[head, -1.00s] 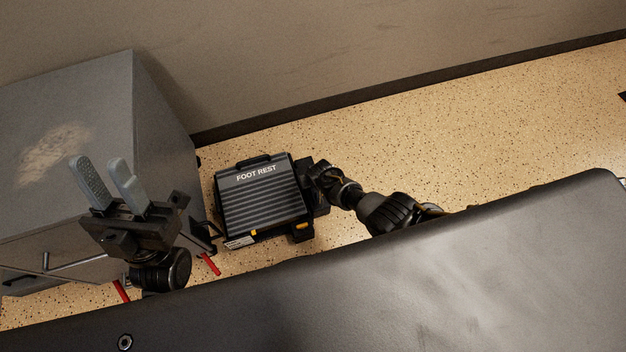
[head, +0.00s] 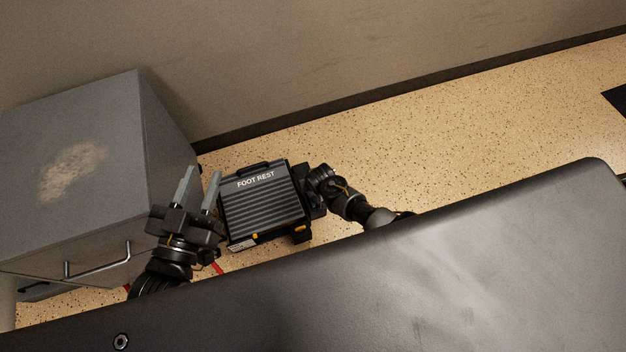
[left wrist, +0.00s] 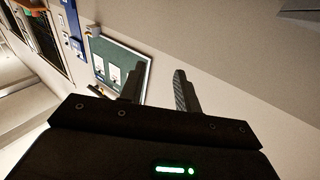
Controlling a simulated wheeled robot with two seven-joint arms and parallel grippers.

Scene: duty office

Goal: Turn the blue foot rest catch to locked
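The foot rest (head: 264,205) is a black ribbed block with "FOOT REST" on its top and small yellow parts on its near side, on the floor in the head view. I cannot make out a blue catch in any view. My left gripper (head: 200,188) is open and empty, just left of the foot rest; in the left wrist view its two fingers (left wrist: 158,88) stand apart with nothing between them. My right arm reaches to the foot rest's right side, where its gripper (head: 312,190) is partly hidden, and its fingers cannot be made out.
A grey cabinet (head: 85,170) with a metal handle stands at the left, close to my left gripper. A large dark surface (head: 450,260) fills the lower part of the head view. The wall runs behind; speckled floor (head: 480,140) at right is clear. A green board (left wrist: 120,65) shows in the left wrist view.

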